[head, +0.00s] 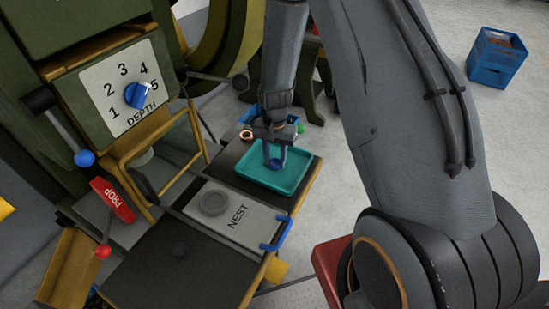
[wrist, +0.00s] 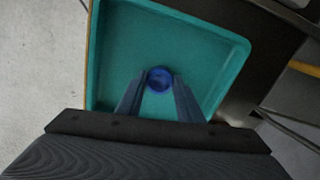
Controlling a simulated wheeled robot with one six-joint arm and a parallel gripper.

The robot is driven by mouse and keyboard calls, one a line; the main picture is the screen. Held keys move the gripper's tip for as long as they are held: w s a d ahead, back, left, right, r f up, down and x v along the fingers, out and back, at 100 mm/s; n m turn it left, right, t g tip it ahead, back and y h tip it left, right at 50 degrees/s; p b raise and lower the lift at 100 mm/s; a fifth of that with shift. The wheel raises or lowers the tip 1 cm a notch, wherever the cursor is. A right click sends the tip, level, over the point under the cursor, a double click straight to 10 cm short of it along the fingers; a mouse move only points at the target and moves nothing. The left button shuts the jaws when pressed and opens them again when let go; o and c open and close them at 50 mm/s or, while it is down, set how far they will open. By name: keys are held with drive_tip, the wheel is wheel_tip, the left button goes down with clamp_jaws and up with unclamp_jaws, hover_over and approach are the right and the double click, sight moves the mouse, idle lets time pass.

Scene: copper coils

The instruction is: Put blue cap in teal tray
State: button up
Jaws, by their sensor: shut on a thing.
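The blue cap (wrist: 160,78) is a small round dark blue piece held between the fingertips of my gripper (wrist: 160,84) in the wrist view. In the head view the cap (head: 275,163) shows at the tips of my gripper (head: 273,155), over the teal tray. The teal tray (wrist: 222,38) is a shallow rectangular tray with raised walls, and it looks otherwise empty. It also shows in the head view (head: 293,187), on the dark bench. My gripper points down and is shut on the cap. I cannot tell whether the cap touches the tray floor.
A copper ring (head: 246,134) lies by the tray's back left corner. A green piece (head: 300,127) shows behind my gripper. The NEST plate (head: 235,216) with a grey disc and blue handle (head: 277,235) is in front. The green machine with a DEPTH dial (head: 138,94) stands left.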

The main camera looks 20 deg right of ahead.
sight(275, 162)
drive_tip(key=shift+f, duration=0.15)
drive_tip(key=o, duration=1)
drive_tip(key=shift+o, duration=0.2)
wheel_tip(275, 162, up, 12)
drive_tip(key=b, duration=0.3)
drive_tip(key=s+r+n, duration=0.3)
drive_tip(key=s+r, duration=0.1)
drive_tip(key=s, duration=0.4)
drive_tip(key=s+r+n+t, duration=0.1)
drive_tip(key=s+r+n, duration=0.3)
drive_tip(key=s, duration=0.5)
